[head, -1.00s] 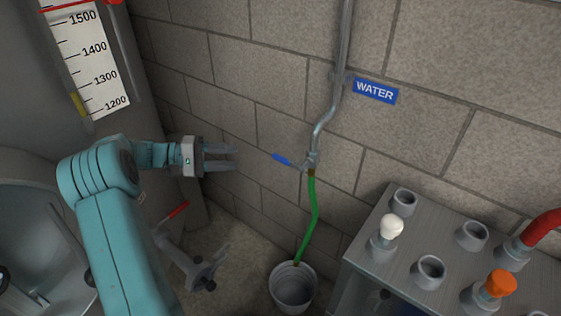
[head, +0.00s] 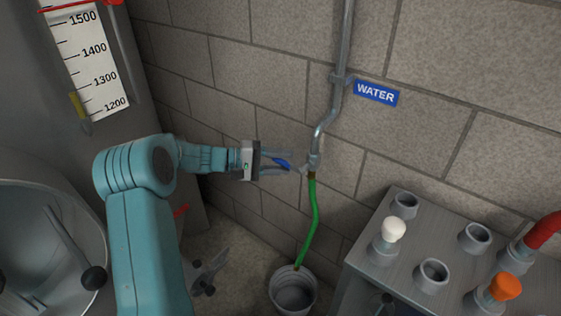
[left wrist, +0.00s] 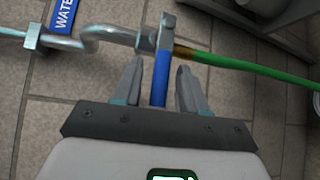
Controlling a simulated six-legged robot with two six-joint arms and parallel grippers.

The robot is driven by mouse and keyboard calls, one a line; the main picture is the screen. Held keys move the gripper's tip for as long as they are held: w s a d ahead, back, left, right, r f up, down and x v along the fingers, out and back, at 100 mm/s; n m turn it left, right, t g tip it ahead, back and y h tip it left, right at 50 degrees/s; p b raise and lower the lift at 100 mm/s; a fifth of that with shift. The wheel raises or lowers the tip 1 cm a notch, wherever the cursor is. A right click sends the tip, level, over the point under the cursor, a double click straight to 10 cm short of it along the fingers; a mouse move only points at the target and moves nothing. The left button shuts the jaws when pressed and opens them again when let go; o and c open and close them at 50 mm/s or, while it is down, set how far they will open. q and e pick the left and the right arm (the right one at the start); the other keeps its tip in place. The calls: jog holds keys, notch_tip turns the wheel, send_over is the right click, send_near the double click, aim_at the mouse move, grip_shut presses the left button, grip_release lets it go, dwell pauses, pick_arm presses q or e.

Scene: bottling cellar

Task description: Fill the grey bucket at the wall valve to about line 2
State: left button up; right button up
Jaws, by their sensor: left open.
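The wall valve (head: 312,163) sits at the lower end of a grey pipe beside a blue WATER sign (head: 376,92). Its blue lever (head: 282,164) points left in the head view. My left gripper (head: 281,163) is open, with its fingers on either side of the lever; the left wrist view shows the blue lever (left wrist: 160,80) between the two fingers. A green hose (head: 310,222) runs down from the valve to the grey bucket (head: 293,290) on the floor. I see no water in the bucket, and its line marks cannot be read. My right gripper is not in view.
A grey bench (head: 400,240) with several sockets, a white knob (head: 392,229) and an orange knob (head: 505,287) stands at the right. A tank with a scale (head: 92,62) stands at the left. A red-handled fitting is partly hidden behind my left arm.

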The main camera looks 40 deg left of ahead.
aim_at(289, 163)
pick_arm(q)
grip_shut()
jog(key=shift+d+r+m+g+y+b, duration=0.1)
jog(key=shift+r+m+g+y+b, duration=0.6)
jog(key=shift+r+m+y, duration=0.3)
jog(key=shift+d+r+m+g+y+b, duration=0.35)
jog(key=shift+r+m+y, duration=0.3)
jog(key=shift+y, duration=0.25)
jog(key=shift+w+d+r+m+g+y, duration=0.1)
jog(key=shift+d+r+m+g+y, duration=0.15)
jog(key=shift+r+m+y, duration=0.15)
jog(key=shift+d+r+m+g+y, duration=0.15)
jog(key=shift+r+g+y, duration=0.1)
jog(key=shift+y, duration=0.25)
jog(key=shift+d+r+m+y+p, duration=0.3)
jog(key=shift+d+r+m+y, duration=0.2)
jog(key=shift+y, duration=0.5)
jog(key=shift+f, duration=0.1)
